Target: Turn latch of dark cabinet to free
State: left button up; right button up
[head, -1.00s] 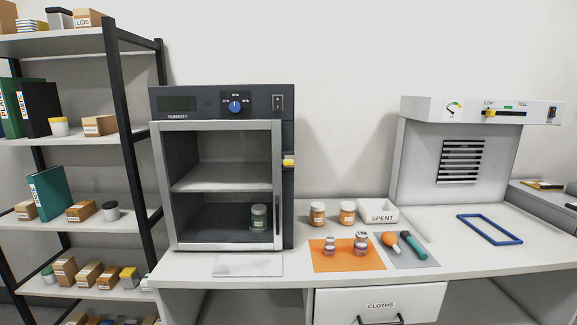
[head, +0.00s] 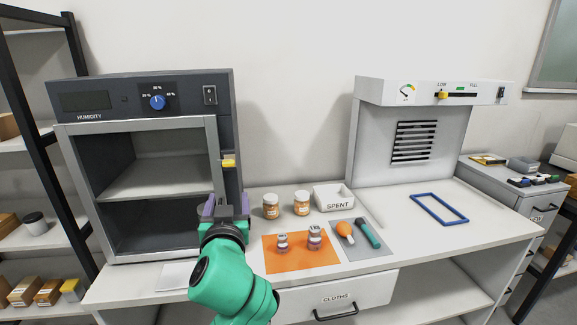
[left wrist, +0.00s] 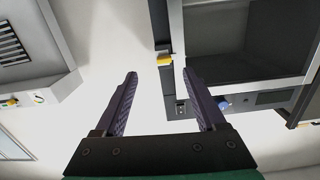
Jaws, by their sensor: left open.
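The dark cabinet (head: 222,88), labelled HUMIDITY, stands at the left of the worktop with its glazed, grey-framed door shut. Its yellow latch (head: 229,163) lies level across the right edge of the door frame. My left gripper (head: 227,204) is open and empty, in front of the cabinet's right edge and below the latch in the picture. In the left wrist view, which looks upside down, the latch (left wrist: 165,60) shows just past and between the fingertips (left wrist: 159,75), apart from them. My right gripper is not in view.
An orange mat (head: 300,262) with two small jars lies right of my arm. Two amber jars and the SPENT tray (head: 334,206) stand behind it. A grey mat (head: 378,250) holds two tools. A blue frame (head: 466,218) lies further right.

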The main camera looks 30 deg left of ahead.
aim_at(228, 164)
pick_arm(q)
jog(key=shift+n, duration=0.3)
jog(key=r+p+x, duration=0.1)
jog(key=x, duration=0.3)
jog(key=r+p+x, duration=0.1)
jog(key=p+x, duration=0.1)
jog(key=x, duration=0.2)
jog(key=p+x, duration=0.1)
jog(key=x, duration=0.3)
jog(key=shift+w+a+r+p, duration=0.2)
jog(key=shift+a+r+p, duration=0.1)
jog(key=shift+a+r, duration=0.15)
jog(key=shift+w+a+f, duration=0.1)
jog(key=shift+w+a, duration=0.1)
jog(key=shift+a, duration=0.05)
grip_shut()
